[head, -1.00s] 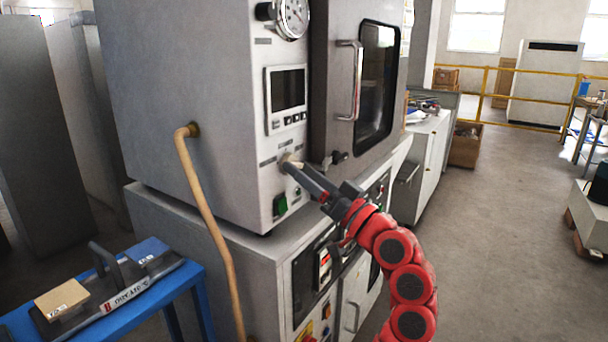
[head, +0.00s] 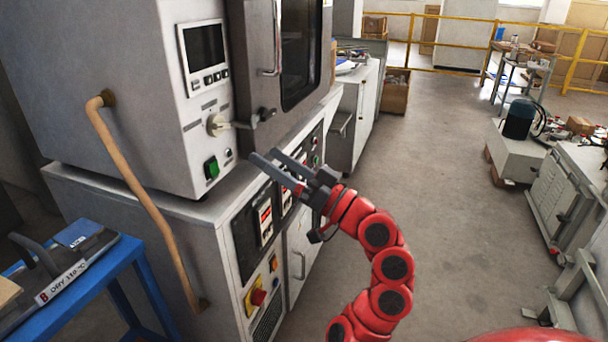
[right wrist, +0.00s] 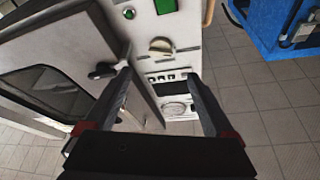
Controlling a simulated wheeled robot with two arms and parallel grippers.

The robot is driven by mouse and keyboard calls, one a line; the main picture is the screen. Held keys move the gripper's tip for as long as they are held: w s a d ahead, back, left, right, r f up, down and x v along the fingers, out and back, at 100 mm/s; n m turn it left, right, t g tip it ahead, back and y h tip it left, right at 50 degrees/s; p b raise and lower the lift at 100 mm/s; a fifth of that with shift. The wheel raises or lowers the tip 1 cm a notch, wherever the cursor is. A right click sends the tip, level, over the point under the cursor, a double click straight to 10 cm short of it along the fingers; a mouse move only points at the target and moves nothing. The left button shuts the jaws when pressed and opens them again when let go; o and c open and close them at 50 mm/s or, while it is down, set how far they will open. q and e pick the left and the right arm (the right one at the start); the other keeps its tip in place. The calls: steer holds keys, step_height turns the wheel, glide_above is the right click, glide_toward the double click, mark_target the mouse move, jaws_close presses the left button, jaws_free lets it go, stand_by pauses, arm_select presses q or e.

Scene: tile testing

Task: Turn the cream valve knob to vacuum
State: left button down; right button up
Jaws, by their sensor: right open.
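The cream valve knob (head: 215,124) is on the grey front panel of the vacuum oven (head: 105,80), below the display and above a green switch (head: 212,168). In the head view, a pale bar reaches from the knob to the right. The knob also shows in the right wrist view (right wrist: 161,45), ahead of the fingers. The labels around it are too small to read. My right gripper (head: 263,155) is open and empty, below and right of the knob and apart from it. My left gripper is not in view.
A dark door latch (head: 264,115) sits right of the knob. A tan hose (head: 140,185) runs down the oven's side. A lower cabinet (head: 180,225) supports the oven. A blue table (head: 135,262) stands at left.

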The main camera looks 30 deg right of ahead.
steer(key=v, duration=0.7)
steer(key=shift+s+p, duration=0.15)
steer(key=shift+p, duration=0.15)
